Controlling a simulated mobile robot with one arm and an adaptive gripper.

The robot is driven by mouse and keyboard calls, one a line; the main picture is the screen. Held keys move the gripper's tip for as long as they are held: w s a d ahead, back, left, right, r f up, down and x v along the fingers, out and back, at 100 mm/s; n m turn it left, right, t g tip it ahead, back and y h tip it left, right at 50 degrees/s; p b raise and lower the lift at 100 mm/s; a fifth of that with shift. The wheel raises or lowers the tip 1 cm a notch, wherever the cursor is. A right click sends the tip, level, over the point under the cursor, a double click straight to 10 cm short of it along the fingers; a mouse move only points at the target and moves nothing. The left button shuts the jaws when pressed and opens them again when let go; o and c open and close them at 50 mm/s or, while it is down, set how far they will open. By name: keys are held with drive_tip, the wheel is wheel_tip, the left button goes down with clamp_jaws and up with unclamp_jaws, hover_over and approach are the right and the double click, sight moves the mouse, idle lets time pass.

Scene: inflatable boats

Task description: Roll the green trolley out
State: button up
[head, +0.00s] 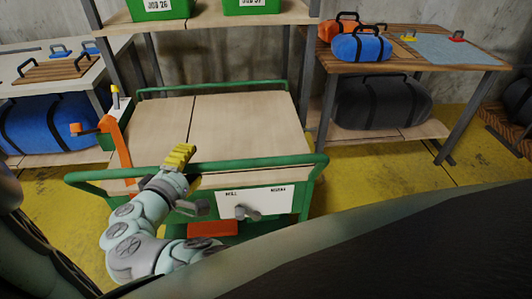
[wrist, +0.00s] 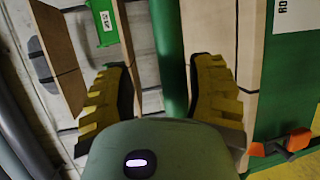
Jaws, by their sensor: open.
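The green trolley (head: 320,170) stands in front of me with a bare pale wooden top (head: 250,125) and a green rail along its near edge. A white panel (head: 262,200) with dark lettering and a grey knob (head: 241,212) is on its near side. My gripper (head: 180,157), with yellow fingers, is at the near rail, left of its middle. In the wrist view my gripper (wrist: 163,66) is open, with a green bar (wrist: 170,50) of the trolley between the fingers. I cannot tell whether either finger touches it.
An orange lever (head: 115,140) stands at the trolley's left, and an orange block (head: 212,229) sits low at its front. A shelf with green bins (head: 252,6) rises behind. Tables with blue bags (head: 360,47) flank it. Yellow floor (head: 355,180) is clear at right.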

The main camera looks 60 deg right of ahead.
wheel_tip(320, 180, up, 7)
drive_tip(key=shift+d+f, duration=0.1)
drive_tip(key=shift+s+r, duration=0.1)
drive_tip(key=shift+r, duration=0.85)
